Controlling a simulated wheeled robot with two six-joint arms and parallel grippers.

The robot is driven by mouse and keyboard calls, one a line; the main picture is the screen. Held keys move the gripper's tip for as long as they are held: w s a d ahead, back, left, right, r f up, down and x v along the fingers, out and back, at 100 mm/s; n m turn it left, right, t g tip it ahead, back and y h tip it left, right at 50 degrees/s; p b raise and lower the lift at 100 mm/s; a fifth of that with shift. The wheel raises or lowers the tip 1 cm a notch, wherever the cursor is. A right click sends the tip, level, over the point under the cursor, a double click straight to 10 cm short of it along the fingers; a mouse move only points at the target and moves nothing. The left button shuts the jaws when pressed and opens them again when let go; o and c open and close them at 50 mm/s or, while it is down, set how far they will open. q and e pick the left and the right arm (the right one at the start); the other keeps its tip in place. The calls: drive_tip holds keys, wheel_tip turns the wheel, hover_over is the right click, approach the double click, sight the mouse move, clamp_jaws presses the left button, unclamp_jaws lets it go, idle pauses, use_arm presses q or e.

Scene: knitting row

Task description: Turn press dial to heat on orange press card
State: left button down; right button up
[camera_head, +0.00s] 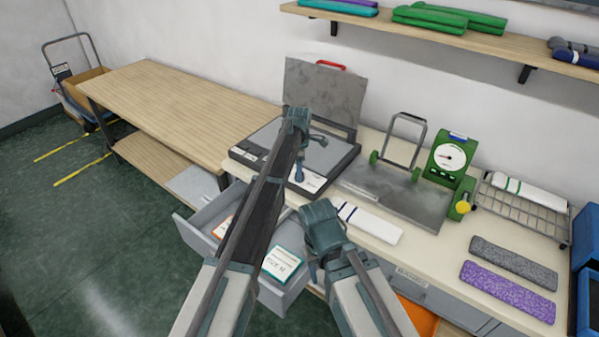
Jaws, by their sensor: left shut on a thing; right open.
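The press (337,160) is a flat black-edged machine with a grey bed. Its grey lid (318,85) stands raised, with a red handle. My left gripper (299,178) reaches down to the press's front strip, beside a white label. It is shut there on what appears to be the press dial, which its fingers hide. An orange-edged card (222,228) lies in the open drawer, partly hidden by my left arm. A green-edged card (285,262) lies in the same drawer. My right gripper (314,266) is open and empty near the drawer's right side.
The open grey drawer (190,228) sticks out below the counter. A white folded piece (372,222), a steel plate with a frame handle, a green gauge (449,155) with a yellow knob, a wire rack and grey and purple knitted strips sit to the right. The wooden table (170,105) is clear.

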use_arm(q)
drive_tip(key=m, duration=0.5)
drive_tip(key=shift+m, duration=0.3)
drive_tip(key=m, duration=1)
drive_tip(key=shift+m, duration=0.4)
drive_tip(key=m, duration=0.5)
drive_tip(key=shift+c, duration=2)
unclamp_jaws()
